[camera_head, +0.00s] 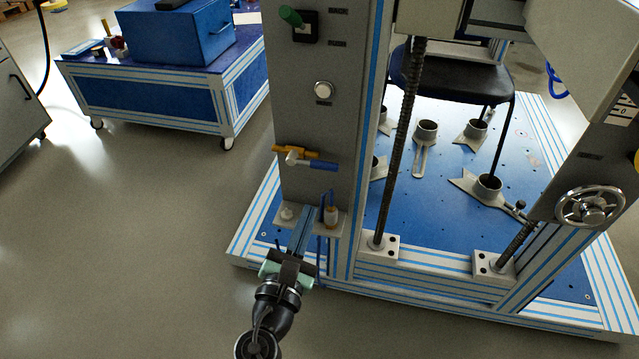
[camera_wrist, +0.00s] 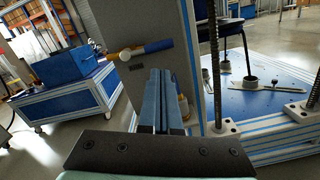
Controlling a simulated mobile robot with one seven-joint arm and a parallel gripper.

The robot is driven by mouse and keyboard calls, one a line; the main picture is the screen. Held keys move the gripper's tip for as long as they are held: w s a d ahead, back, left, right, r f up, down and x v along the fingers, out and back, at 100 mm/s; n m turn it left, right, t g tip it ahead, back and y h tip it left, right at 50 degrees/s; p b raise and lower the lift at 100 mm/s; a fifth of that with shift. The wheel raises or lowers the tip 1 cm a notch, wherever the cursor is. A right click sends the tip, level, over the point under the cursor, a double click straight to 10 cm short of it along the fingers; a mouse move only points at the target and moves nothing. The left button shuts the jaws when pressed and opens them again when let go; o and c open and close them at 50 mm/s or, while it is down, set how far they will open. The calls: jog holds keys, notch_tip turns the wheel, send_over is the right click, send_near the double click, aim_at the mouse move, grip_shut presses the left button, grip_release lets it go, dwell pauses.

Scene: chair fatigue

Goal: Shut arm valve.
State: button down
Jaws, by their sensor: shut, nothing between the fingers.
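The arm valve (camera_head: 304,158) is on the front of the grey column, with a blue lever to the right and a yellow-orange part to the left. The lever lies nearly level. The valve also shows in the wrist view (camera_wrist: 147,48), above and a little left of the fingertips. My gripper (camera_head: 304,212) is shut and empty, with its long blue-grey fingers together, pointing at the column below the valve. In the wrist view my gripper (camera_wrist: 160,76) shows its two fingers side by side. I see a gap between the fingertips and the lever.
A small bracket (camera_head: 284,215) with a white-and-orange bottle (camera_head: 332,216) sits low on the column, close by my fingers. A handwheel (camera_head: 590,206) is at right. The floor at left is clear.

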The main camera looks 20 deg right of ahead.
aim_at(315, 164)
jog(key=f+n, duration=0.1)
jog(key=s+f+n, duration=0.1)
jog(key=f, duration=0.1)
jog(key=f+n, duration=0.2)
jog(key=shift+s+a, duration=0.3)
jog(key=shift+s, duration=0.05)
jog(key=w+d+r+b, duration=0.1)
jog(key=w+d+r, duration=0.3)
jog(key=w, duration=0.5)
jog(key=shift+d+r+b, duration=0.25)
jog(key=shift+d+b, duration=0.05)
jog(key=shift+d, duration=0.7)
